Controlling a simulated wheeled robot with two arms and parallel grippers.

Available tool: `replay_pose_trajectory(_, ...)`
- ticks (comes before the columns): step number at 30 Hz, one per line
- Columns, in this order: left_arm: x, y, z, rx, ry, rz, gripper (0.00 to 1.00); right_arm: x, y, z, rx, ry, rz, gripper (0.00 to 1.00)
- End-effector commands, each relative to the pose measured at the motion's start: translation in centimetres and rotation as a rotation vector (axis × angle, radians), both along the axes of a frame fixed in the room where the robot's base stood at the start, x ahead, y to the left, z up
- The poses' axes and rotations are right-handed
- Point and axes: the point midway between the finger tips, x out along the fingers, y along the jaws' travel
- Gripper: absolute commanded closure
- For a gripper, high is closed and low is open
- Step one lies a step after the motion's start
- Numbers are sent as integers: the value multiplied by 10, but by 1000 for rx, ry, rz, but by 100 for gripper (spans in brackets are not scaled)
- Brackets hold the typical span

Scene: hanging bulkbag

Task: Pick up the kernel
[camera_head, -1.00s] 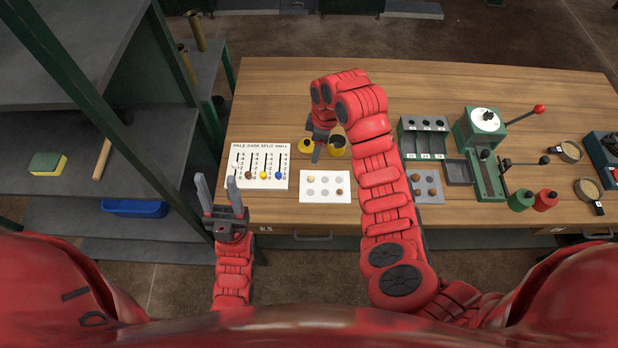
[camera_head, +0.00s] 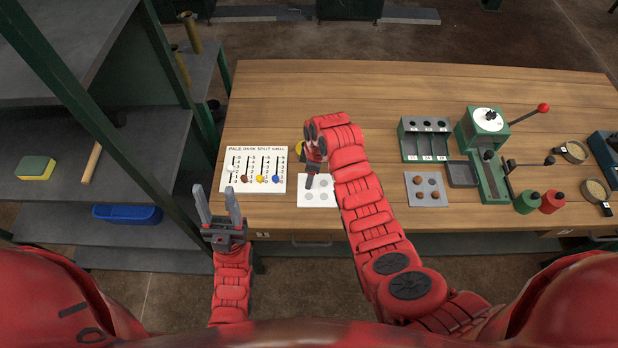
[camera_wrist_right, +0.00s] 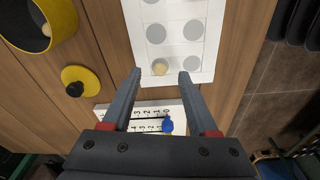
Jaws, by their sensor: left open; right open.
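A small tan kernel (camera_wrist_right: 160,68) lies on a grey circle of the white card (camera_wrist_right: 205,70) in the right wrist view. My right gripper (camera_wrist_right: 160,74) is open, with the kernel showing between its two fingertips; I cannot tell the height left above the card. In the head view this gripper (camera_head: 308,172) is over the upper left part of the card (camera_head: 303,203) and hides the kernel. My left gripper (camera_head: 219,205) is open and empty, in front of the table's left front edge.
A bead tally board (camera_head: 240,160) lies left of the card. A yellow cup (camera_wrist_right: 62,15) and a yellow lid with a black knob (camera_wrist_right: 76,80) are close to the right gripper. Right of my arm are a grey tray with kernels (camera_head: 425,200) and a green rack (camera_head: 424,148).

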Motion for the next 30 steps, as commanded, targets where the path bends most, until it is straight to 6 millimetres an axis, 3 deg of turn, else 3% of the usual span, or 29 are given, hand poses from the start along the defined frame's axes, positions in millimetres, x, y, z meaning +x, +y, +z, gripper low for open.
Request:
replay_pose_trajectory(7, 0, 0, 8, 0, 1, 0, 50, 0, 2, -17, 0, 1, 0, 40)
replay_pose_trajectory(15, 0, 0, 8, 0, 1, 0, 50, 0, 2, -19, 0, 0, 0, 42)
replay_pose_trajectory(24, 0, 0, 8, 0, 1, 0, 50, 1, 3, -18, 1, 0, 0, 96)
replay_pose_trajectory(25, 0, 0, 8, 0, 1, 0, 50, 1, 3, -18, 1, 0, 0, 100)
replay_pose_trajectory(30, 0, 0, 8, 0, 0, 0, 50, 1, 3, -18, 1, 0, 0, 100)
